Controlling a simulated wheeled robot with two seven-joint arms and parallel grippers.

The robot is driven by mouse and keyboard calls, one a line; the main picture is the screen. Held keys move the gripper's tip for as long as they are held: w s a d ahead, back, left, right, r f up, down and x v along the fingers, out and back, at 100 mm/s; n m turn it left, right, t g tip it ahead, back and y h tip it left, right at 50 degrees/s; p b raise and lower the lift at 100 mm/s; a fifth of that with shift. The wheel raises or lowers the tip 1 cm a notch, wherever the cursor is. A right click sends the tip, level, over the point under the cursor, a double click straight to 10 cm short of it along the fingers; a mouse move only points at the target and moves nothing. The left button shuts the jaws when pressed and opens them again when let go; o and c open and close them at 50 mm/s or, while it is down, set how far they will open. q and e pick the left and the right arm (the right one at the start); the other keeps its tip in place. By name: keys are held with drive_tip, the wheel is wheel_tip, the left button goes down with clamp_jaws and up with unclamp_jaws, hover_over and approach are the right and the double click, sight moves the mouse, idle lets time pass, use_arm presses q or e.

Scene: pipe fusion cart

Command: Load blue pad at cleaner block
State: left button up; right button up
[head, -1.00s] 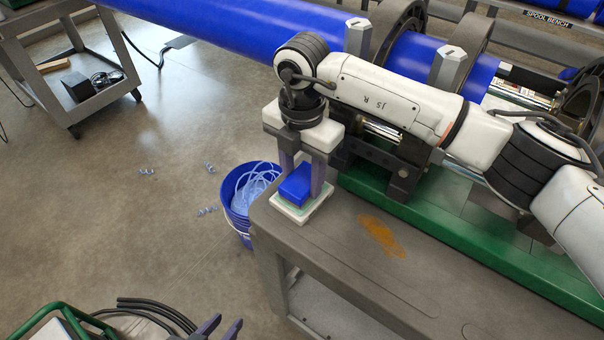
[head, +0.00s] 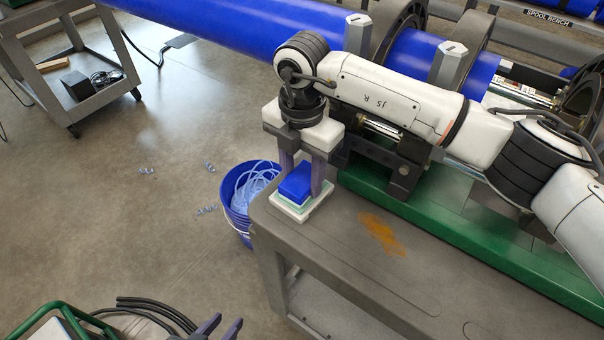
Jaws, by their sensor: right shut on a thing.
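The blue pad (head: 294,187) is held between the fingers of my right gripper (head: 302,182). The pad is over the cleaner block (head: 302,212), a white block with a pale green top at the left corner of the grey bench. The pad is touching or just above the block top; I cannot tell which. My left gripper (head: 221,327) shows only its two finger ends at the bottom edge. They are apart with nothing seen between them.
A blue bucket (head: 235,212) with coiled shavings stands on the floor beside the grey bench (head: 350,275). A green machine bed (head: 450,215) and large blue pipe (head: 230,30) lie behind. Black hoses (head: 150,310) are at bottom left. The bench front is clear, with an orange stain.

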sight(302, 177)
idle(0.6)
drive_tip(key=shift+r+p, duration=1.45)
drive_tip(key=shift+r, duration=2)
